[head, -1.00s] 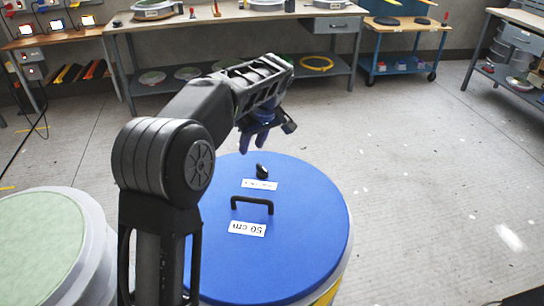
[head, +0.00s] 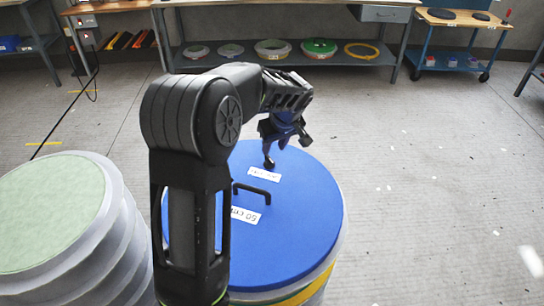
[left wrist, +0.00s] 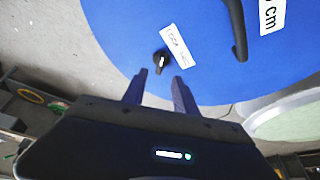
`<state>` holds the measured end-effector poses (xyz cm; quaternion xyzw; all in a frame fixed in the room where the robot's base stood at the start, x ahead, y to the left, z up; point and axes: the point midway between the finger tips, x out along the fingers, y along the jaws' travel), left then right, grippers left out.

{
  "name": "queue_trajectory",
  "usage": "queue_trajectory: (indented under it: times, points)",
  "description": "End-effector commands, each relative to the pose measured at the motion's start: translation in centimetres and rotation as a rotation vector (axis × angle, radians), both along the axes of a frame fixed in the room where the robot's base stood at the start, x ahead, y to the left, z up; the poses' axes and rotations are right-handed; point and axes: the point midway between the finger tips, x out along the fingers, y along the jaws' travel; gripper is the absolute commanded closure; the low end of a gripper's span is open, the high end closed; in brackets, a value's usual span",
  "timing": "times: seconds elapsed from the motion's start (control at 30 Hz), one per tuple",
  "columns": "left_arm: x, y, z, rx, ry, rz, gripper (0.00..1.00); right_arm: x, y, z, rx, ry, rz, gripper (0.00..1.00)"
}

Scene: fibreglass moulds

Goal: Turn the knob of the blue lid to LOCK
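The blue lid (head: 300,215) sits on a round drum in front of me. Its small black knob (head: 269,162) stands near the far edge, beside a white label (head: 264,174) whose print is too small to read surely. In the left wrist view the knob (left wrist: 162,60) has a pale mark and lies just beyond and between my fingertips. My left gripper (head: 282,146) is above the lid, pointing down; the wrist view shows its two fingers (left wrist: 158,86) apart with nothing between them. I cannot tell how the knob's mark stands against the label. My right gripper is out of view.
A black handle (head: 252,192) and a second label with "50 cm" (head: 245,215) are on the lid. A pale green-topped round mould (head: 50,210) stands at left. A workbench (head: 290,75) with moulds on its shelf is behind.

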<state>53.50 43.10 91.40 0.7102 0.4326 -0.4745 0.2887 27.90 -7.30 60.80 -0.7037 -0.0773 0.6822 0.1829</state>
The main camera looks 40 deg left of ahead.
Motion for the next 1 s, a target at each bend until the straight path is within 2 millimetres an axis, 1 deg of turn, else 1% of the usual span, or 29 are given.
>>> queue_trajectory:
  times: [0.17,0.27,0.5,0.6,0.73,0.97,1.0]
  points:
    - [0.1,0.4,-0.9,0.0,0.003,0.001,0.65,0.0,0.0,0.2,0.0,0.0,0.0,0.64]
    - [0.3,0.8,-2.1,0.001,0.004,0.002,0.65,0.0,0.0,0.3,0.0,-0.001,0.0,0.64]
    - [1.0,2.1,-5.5,0.002,0.003,0.002,0.65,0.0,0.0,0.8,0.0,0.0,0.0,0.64]
    - [1.2,2.5,-6.5,0.001,0.002,0.002,0.65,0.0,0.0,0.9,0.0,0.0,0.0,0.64]
    - [1.3,2.6,-7.1,-0.001,0.001,0.001,0.65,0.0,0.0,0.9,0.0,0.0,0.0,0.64]
    - [1.4,2.7,-7.2,0.0,0.0,0.001,0.65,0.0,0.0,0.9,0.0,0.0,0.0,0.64]
    - [1.4,2.7,-7.2,0.0,0.0,0.001,0.68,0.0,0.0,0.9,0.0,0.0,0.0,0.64]
